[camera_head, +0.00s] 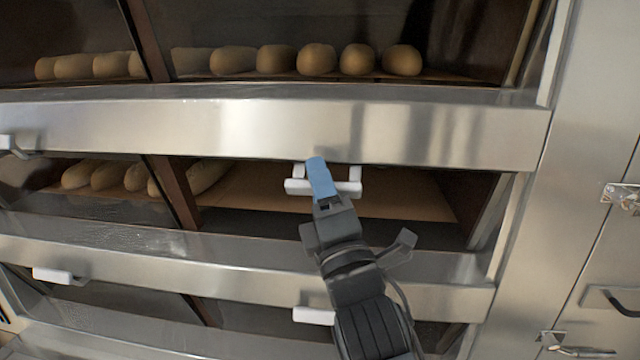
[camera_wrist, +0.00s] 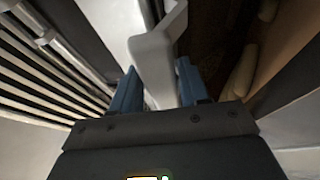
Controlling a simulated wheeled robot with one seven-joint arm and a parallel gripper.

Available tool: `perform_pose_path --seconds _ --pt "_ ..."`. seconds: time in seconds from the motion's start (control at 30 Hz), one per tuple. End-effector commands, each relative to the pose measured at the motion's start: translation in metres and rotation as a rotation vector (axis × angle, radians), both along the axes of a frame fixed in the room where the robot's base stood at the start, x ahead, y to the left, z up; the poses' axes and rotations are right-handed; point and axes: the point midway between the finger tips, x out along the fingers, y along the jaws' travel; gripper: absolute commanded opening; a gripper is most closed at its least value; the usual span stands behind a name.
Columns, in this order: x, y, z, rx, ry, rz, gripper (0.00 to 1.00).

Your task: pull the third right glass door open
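The right glass door (camera_head: 400,205) with my gripper at it is in the lower-middle deck, below the broad steel band. Its white handle (camera_head: 293,187) sits along the top of that door, just under the band. My gripper (camera_head: 320,178) reaches up to the handle from below. In the wrist view, the white handle (camera_wrist: 152,60) lies between the two blue fingertips of my gripper (camera_wrist: 158,88), which look closed against its sides. Whether the door stands slightly ajar cannot be told.
Bread loaves (camera_head: 316,59) line the deck above. Other white handles are at the left (camera_head: 52,275) and directly below (camera_head: 314,316). A steel panel with a latch (camera_head: 620,195) stands at the right. Slatted vents (camera_wrist: 55,60) show in the wrist view.

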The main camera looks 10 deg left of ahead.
Motion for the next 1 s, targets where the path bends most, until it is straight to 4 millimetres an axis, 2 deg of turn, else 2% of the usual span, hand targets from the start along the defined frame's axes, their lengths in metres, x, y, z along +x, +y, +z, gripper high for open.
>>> perform_pose_path --seconds 0.1,0.67,0.77,1.0 --pt "0.000 0.000 0.000 0.000 0.000 0.000 0.55" --pt "-0.002 0.000 0.000 0.001 -0.004 0.002 0.55" --pt "-0.008 -0.003 -0.006 -0.001 -0.002 0.001 0.55" --pt "-0.038 -0.017 -0.027 -0.002 -0.001 -0.001 0.55"
